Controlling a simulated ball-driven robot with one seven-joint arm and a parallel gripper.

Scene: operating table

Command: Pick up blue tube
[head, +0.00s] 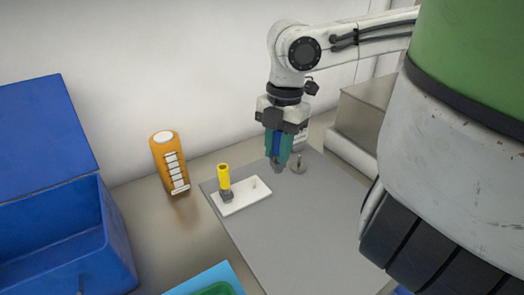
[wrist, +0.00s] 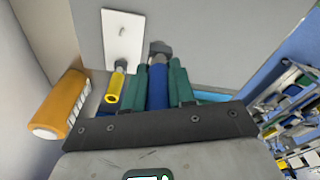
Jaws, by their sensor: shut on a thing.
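My gripper (head: 278,163) points down above the grey mat, to the right of the white holder. Its green fingers (wrist: 161,88) are shut on the blue tube (wrist: 158,86). The tube also shows as a blue strip between the fingers in the head view (head: 277,144). The white holder (head: 236,204) lies on the mat and also shows in the wrist view (wrist: 121,45). A yellow tube (head: 223,175) stands upright at its left end, and a small bare peg (head: 254,183) shows at its right.
An orange bottle (head: 166,155) stands behind and left of the holder. A blue open bin (head: 120,245) is at the far left. The front grey mat (head: 310,245) is clear.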

